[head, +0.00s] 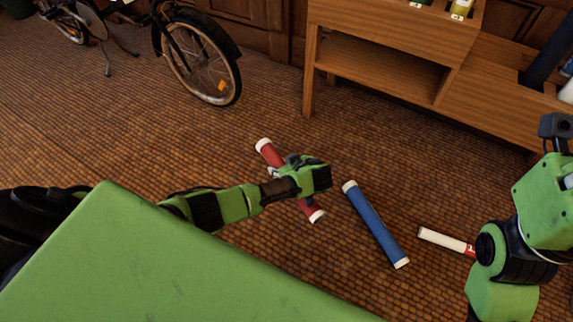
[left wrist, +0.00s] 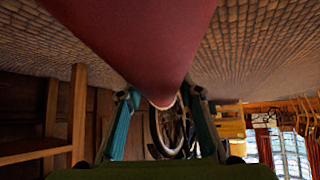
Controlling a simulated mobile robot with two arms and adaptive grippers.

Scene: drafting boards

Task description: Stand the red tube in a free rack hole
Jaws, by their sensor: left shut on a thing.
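The red tube (head: 269,152) has white end caps and is at the middle of the head view, above or on the brown floor; I cannot tell which. My left gripper (head: 287,172) is shut on it near its middle and hides part of it. In the left wrist view the red tube (left wrist: 130,32) fills the top, close to the camera, between the fingers of the left gripper (left wrist: 162,112). A wooden unit (head: 490,92) at the upper right holds a dark tube (head: 550,52) standing in a dark opening. My right arm shows at the right; its gripper is not visible.
A blue tube (head: 375,225) lies on the floor right of the red one. A white tube (head: 443,239) lies farther right, partly behind my right arm. A bicycle (head: 203,62) stands at the upper left. Floor between the bicycle and the wooden unit is clear.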

